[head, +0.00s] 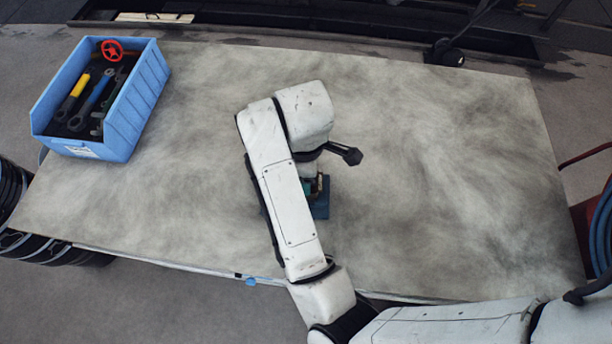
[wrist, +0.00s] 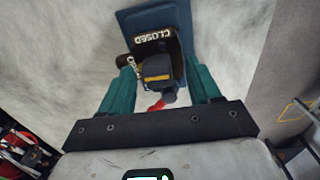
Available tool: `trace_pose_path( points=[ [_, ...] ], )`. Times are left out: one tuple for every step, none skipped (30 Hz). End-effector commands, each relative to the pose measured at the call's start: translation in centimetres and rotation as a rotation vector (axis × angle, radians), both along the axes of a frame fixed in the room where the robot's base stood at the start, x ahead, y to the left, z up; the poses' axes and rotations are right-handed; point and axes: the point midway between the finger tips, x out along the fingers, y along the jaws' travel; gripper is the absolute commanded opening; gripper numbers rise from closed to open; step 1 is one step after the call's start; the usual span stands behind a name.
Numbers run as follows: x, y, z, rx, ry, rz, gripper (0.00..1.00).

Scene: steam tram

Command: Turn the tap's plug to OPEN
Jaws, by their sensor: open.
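The tap (wrist: 158,68) is a dark fitting on a blue base plate (wrist: 150,20). A white CLOSED label (wrist: 153,37) reads upside down on it. Its plug appears to be the dark blocky part with a yellowish band (wrist: 160,82). A small red piece (wrist: 156,106) shows just below it. My gripper (wrist: 161,80) is open, with one teal finger on each side of the blocky part. I cannot tell whether either finger touches it. In the head view my arm hides most of the tap; the blue base (head: 320,210) shows beside the arm.
The tap stands on a grey, smudged tabletop (head: 430,150). A blue bin (head: 128,125) with several tools and a red handwheel (head: 112,50) stands at the far left. The tabletop is clear around the tap. Coiled hoses lie off the table's left and right sides.

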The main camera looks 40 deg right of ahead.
Motion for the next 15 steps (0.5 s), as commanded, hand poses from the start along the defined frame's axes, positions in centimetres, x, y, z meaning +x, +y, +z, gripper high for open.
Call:
trace_pose_path(
  points=[
    [0.0, 0.0, 0.0, 0.000, 0.000, -0.001, 0.68],
    [0.0, 0.0, 0.0, 0.000, 0.000, -0.001, 0.70],
    [0.0, 0.0, 0.0, 0.000, 0.000, -0.001, 0.70],
    [0.0, 0.0, 0.0, 0.000, 0.000, -0.001, 0.70],
    [0.0, 0.0, 0.0, 0.000, 0.000, -0.001, 0.70],
    [0.0, 0.0, 0.0, 0.000, 0.000, -0.001, 0.70],
    [0.0, 0.0, 0.0, 0.000, 0.000, -0.001, 0.70],
    [0.0, 0.0, 0.0, 0.000, 0.000, -0.001, 0.70],
    [0.0, 0.0, 0.1, 0.001, -0.001, -0.002, 0.70],
    [0.0, 0.0, 0.2, 0.001, -0.002, -0.002, 0.70],
    [0.1, 0.1, 0.3, 0.001, -0.002, -0.003, 0.70],
    [0.1, 0.1, 0.5, 0.002, -0.003, -0.004, 0.70],
    [0.1, 0.1, 0.7, 0.003, -0.004, -0.004, 0.70],
    [0.1, 0.1, 0.9, 0.003, -0.004, -0.005, 0.70],
    [0.1, 0.1, 1.2, 0.004, -0.005, -0.005, 0.70]
  ],
)
